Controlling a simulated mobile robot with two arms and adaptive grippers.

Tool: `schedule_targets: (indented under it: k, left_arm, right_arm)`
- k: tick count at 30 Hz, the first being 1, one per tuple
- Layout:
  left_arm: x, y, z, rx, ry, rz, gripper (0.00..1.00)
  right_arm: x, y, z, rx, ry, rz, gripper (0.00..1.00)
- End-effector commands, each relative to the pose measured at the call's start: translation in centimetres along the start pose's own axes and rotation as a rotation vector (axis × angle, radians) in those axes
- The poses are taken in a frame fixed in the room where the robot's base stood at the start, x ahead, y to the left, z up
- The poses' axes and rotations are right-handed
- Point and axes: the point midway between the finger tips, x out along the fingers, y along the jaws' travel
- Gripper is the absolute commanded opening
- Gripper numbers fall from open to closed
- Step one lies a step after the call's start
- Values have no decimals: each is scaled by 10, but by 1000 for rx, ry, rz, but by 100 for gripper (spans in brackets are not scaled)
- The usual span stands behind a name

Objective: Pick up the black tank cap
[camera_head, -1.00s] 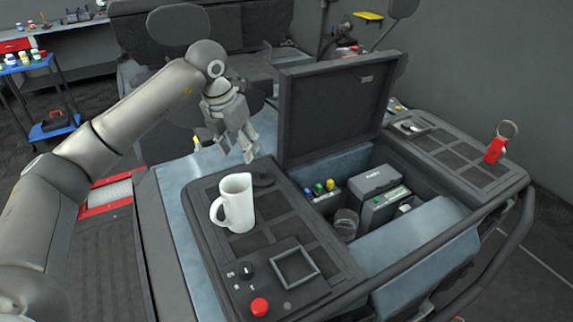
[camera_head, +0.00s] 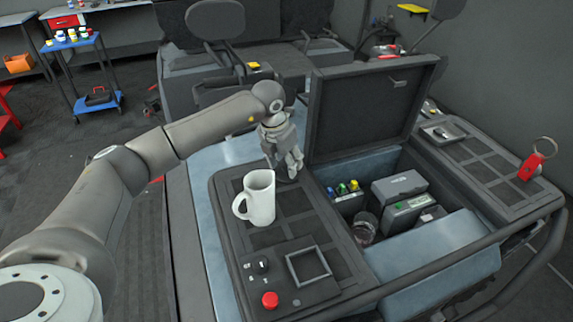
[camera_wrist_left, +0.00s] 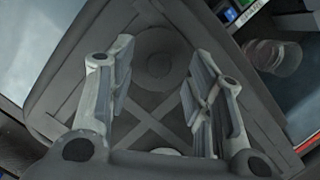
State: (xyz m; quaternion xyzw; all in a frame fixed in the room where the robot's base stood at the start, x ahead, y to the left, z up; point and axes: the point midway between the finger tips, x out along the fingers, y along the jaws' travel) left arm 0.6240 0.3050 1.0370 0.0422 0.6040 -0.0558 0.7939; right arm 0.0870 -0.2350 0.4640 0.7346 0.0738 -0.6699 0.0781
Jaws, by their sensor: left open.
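The black tank cap (camera_wrist_left: 158,66) shows in the left wrist view as a dark round disc on the dark ribbed panel, between the finger tips. In the head view it is largely hidden behind my left gripper (camera_head: 288,170), just behind the white jug. My left gripper points down at the cap with its two fingers apart, one on each side in the wrist view, and nothing is held. I cannot tell exactly how far above the cap the finger tips are. My right gripper is not in view.
The white jug (camera_head: 260,198) stands on the panel close to my left gripper. An open lid (camera_head: 362,112) rises to the right, behind a compartment with a glass jar (camera_head: 365,228) and boxes. A red button (camera_head: 270,300) is in front. A red key tag (camera_head: 529,167) lies far right.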

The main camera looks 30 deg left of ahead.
Motion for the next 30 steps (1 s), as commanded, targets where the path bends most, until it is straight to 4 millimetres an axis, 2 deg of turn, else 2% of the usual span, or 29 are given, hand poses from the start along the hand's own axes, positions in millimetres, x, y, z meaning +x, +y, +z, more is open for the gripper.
schedule_targets:
  k: [4, 11, 21, 30]
  left_arm:
    - [13, 0, 0, -1, 0, 0, 47]
    - [15, 0, 0, 0, -1, 1, 47]
    - [14, 1, 0, -1, -1, 1, 4]
    - [14, 1, 0, -1, -2, 1, 4]
  right_arm:
    - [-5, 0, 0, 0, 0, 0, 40]
    - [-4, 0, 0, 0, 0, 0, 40]
    - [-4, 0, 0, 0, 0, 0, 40]
    - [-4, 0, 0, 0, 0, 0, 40]
